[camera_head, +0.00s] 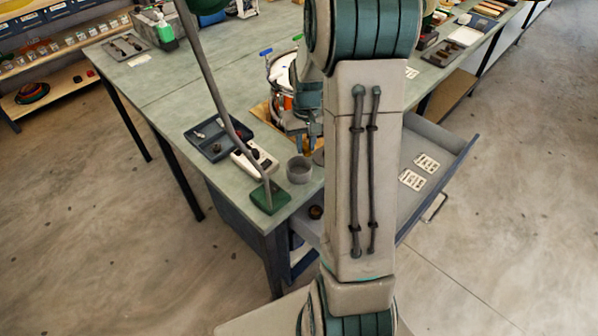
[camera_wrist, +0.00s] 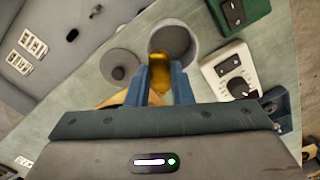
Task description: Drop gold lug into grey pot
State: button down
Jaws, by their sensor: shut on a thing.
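The gold lug (camera_wrist: 158,72) is held between the two blue fingers of my gripper (camera_wrist: 161,84) in the wrist view. Its far end overlaps the near-left rim of the open grey pot (camera_wrist: 176,35); its height above the pot cannot be told. The pot stands on the bench and also shows in the head view (camera_head: 299,171), left of my arm. A round grey lid (camera_wrist: 121,67) with a dark knob lies beside the pot, off it. My gripper and the lug are largely hidden behind my arm in the head view.
A white meter with a dial (camera_wrist: 233,78) and the green lamp base (camera_head: 269,197) stand close to the pot. A dark blue tray (camera_head: 218,135) and a drum (camera_head: 283,75) are behind. An open drawer (camera_head: 440,165) juts out right of the bench corner.

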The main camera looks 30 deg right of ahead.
jog(key=c, duration=1.2)
grip_release()
jog(key=shift+r, duration=0.1)
notch_tip(320, 180, up, 14)
jog(key=shift+f+b, duration=0.15)
jog(key=shift+b, duration=0.5)
jog(key=s+a+t, duration=0.1)
jog(key=s+a, duration=0.3)
jog(key=s, duration=0.2)
jog(key=s+a+n+t, duration=0.1)
jog(key=s+a, duration=0.4)
jog(key=s, duration=0.2)
jog(key=s+a+f+n+t, duration=0.1)
jog(key=s+a, duration=0.4)
jog(key=s, duration=0.1)
jog(key=shift+s, duration=0.15)
